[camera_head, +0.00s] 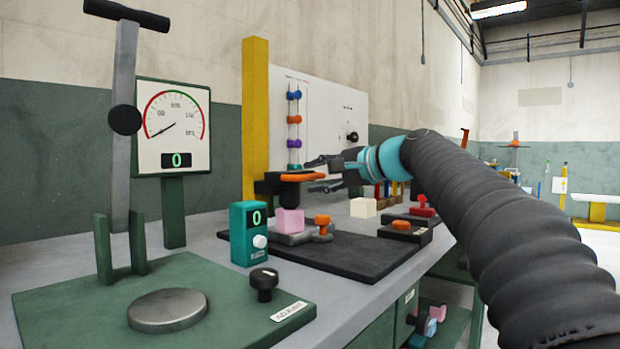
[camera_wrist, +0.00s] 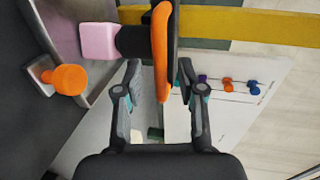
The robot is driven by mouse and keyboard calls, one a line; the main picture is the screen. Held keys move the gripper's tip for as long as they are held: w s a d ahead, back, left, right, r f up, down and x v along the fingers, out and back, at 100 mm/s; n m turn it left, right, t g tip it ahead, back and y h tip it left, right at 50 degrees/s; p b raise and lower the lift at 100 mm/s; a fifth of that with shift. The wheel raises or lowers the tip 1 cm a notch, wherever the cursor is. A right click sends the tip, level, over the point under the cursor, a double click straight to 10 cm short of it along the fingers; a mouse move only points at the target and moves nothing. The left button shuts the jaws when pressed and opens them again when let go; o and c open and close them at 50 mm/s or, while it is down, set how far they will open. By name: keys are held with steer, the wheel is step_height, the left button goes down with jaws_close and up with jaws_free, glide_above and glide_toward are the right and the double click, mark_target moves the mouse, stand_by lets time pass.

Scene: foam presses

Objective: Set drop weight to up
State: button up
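The drop weight appears to be the dark block (camera_head: 289,195) with an orange rounded handle (camera_head: 303,178), at the yellow column above a pink foam cube (camera_head: 290,221). In the wrist view the handle (camera_wrist: 161,45) lies between the fingertips, and the dark block (camera_wrist: 131,41) borders the pink cube (camera_wrist: 98,41). I cannot tell whether block and cube touch. My gripper (camera_head: 322,174) reaches in from the right, fingers apart above and below the handle. In the wrist view my gripper (camera_wrist: 159,72) shows gaps on both sides of it.
A yellow column (camera_head: 255,110) stands behind, beside a white board (camera_head: 325,110) with several coloured knobs. A teal display (camera_head: 248,235) reading 0, an orange knob (camera_head: 322,222) and a cream cube (camera_head: 363,208) are near. A green press base (camera_head: 90,300) stands front left.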

steer(key=shift+x, duration=1.1)
steer(key=shift+s, duration=0.1)
jaws_close()
steer(key=shift+r, duration=0.1)
